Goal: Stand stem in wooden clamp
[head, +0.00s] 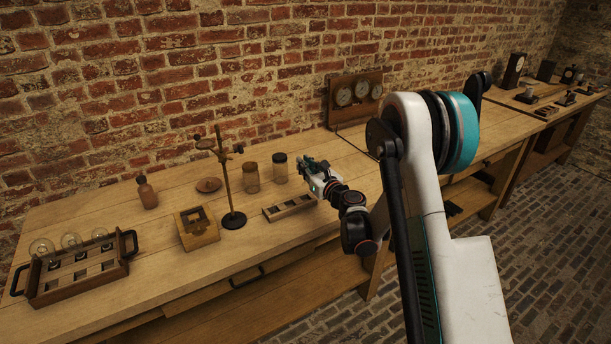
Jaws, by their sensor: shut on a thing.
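My gripper (306,164) is above the workbench at the middle of the head view, behind and above the right end of a low slotted wooden block (270,215). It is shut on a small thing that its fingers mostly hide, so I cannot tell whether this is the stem. I make out no separate stem on the bench. A square wooden frame piece (205,241) with an opening in its top sits left of the stand and could be the wooden clamp. It is apart from my gripper.
A dark metal stand (230,190) with side arms rises between frame piece and block. Two jars (251,178) (280,168) stand behind the block. A brown bottle (147,193) and a handled tray (50,297) with glass bulbs are left. Gauges (344,95) stand behind.

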